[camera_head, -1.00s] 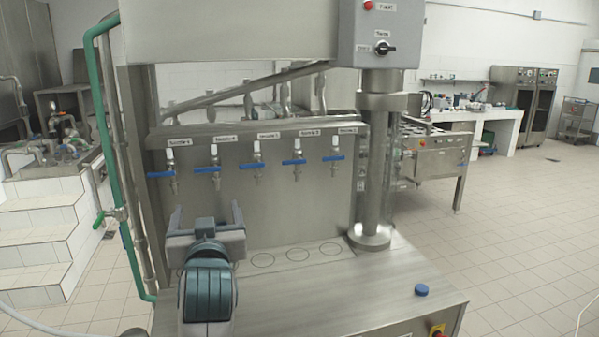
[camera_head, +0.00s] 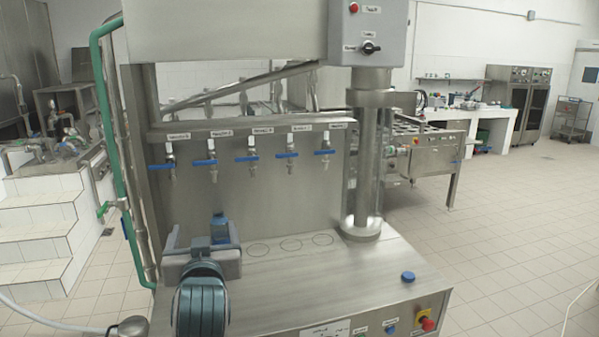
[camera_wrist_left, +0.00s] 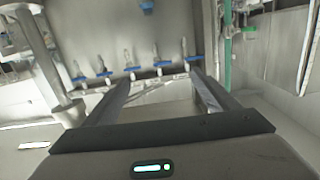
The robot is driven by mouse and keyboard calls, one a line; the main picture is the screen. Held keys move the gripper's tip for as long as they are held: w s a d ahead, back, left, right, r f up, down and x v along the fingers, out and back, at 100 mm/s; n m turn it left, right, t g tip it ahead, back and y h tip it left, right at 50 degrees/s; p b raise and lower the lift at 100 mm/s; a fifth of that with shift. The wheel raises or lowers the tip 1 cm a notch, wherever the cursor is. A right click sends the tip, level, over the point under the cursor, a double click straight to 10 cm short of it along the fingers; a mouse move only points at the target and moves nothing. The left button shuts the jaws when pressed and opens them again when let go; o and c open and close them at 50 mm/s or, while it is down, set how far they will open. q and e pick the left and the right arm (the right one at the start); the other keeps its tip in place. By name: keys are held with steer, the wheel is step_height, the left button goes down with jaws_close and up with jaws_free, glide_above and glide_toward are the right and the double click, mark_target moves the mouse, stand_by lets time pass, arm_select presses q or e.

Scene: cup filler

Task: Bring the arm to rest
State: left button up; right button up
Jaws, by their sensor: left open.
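My left gripper (camera_head: 203,244) is at the front left of the filling machine in the head view, its two fingers pointing toward the machine's back panel. It is open, with a gap between the fingers. A small blue bottle-like object (camera_head: 219,228) shows beyond the gripper, in line with the gap, its lower part hidden. A blue object also shows at the top edge of the left wrist view (camera_wrist_left: 147,6), clear of the fingertips. The wrist view shows the gap between the fingers (camera_wrist_left: 160,86) empty. My right gripper is not in view.
A row of blue-handled taps (camera_head: 251,158) runs along the back panel above the steel deck (camera_head: 330,275). A thick steel column (camera_head: 366,150) stands right of the taps. A green pipe (camera_head: 108,130) runs down the left side. A blue cap (camera_head: 408,277) lies at the deck's right.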

arm_select(q)
steer(key=s+a+f+m+g+h, duration=0.1)
steer(key=s+f+g, duration=0.1)
steer(key=s+f, duration=0.5)
steer(key=s+f+m+g+h, duration=0.1)
steer(key=s+f+g, duration=0.15)
steer(key=f, duration=0.95)
steer(key=s+a+f+g+h, duration=0.1)
steer(key=s+f+g, duration=0.1)
steer(key=s+f, duration=0.5)
steer(key=s+f+m+g+h, duration=0.1)
steer(key=s+f+g, duration=0.2)
steer(key=s+f, duration=0.8)
steer(key=s+f+m+g+h, duration=0.15)
steer(key=s+f+g, duration=0.35)
steer(key=s, duration=0.9)
step_height(320, 180, down, 35)
steer(key=s+b, duration=0.2)
steer(key=b, duration=0.2)
steer(key=s+a+f+b, duration=0.2)
steer(key=s+f, duration=0.7)
steer(key=f, duration=0.1)
steer(key=s+a+f+g+y+b, duration=0.1)
steer(key=s+f+b, duration=0.1)
steer(key=s+f, duration=0.7)
steer(key=shift+a+f, duration=0.4)
steer(key=shift+f, duration=0.3)
